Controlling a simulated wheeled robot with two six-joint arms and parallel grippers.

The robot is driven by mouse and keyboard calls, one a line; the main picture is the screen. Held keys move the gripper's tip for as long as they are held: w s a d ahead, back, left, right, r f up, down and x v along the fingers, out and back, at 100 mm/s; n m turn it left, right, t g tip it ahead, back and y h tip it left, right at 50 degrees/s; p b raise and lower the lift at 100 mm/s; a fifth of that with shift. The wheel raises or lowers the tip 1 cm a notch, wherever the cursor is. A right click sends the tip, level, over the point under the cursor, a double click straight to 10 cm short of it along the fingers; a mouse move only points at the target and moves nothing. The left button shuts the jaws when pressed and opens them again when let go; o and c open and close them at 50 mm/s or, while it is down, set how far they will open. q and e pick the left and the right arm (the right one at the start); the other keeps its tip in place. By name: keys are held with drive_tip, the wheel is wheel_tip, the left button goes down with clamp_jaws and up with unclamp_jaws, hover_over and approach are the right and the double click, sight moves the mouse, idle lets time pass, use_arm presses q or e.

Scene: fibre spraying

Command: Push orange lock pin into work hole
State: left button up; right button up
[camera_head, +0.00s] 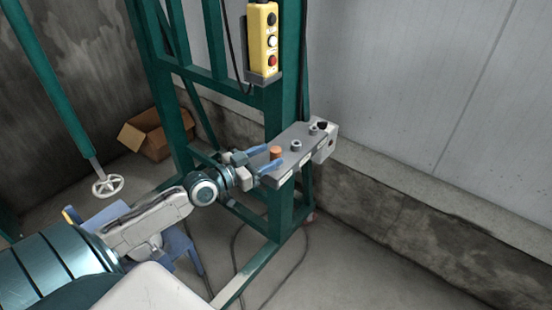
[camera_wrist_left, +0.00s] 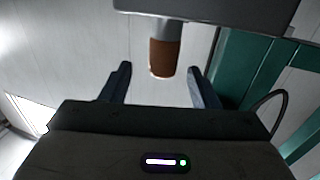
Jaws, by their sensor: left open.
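The orange lock pin (camera_head: 276,152) stands upright on the near end of a grey bracket plate (camera_head: 284,139). In the left wrist view the pin (camera_wrist_left: 163,56) shows as an orange-brown cylinder with a grey metal shank joining it to the grey plate (camera_wrist_left: 215,10). My left gripper (camera_head: 271,157) is open, with its blue fingers on either side of the pin. In the left wrist view the fingers (camera_wrist_left: 161,84) stand apart, with clear gaps to the pin. The work hole cannot be made out under the pin. My right gripper is not in view.
Small metal fittings (camera_head: 296,145) stand farther along the plate. A green steel frame (camera_head: 279,200) carries the plate and a yellow button box (camera_head: 263,38). A cardboard box (camera_head: 157,136) lies behind at left. The floor (camera_head: 370,270) at lower right is clear.

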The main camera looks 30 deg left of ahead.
sight(280, 148)
use_arm(q)
drive_tip(key=shift+w+d, duration=0.1)
drive_tip(key=shift+w, duration=0.2)
drive_tip(key=x, duration=0.3)
drive_tip(key=shift+w+r, duration=0.25)
drive_tip(key=shift+w, duration=0.2)
drive_tip(key=shift+w+d+f, duration=0.1)
drive_tip(key=shift+w+d, duration=0.1)
drive_tip(key=shift+w, duration=0.4)
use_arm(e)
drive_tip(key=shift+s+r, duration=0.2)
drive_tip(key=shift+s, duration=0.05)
use_arm(q)
drive_tip(key=c, duration=1.1)
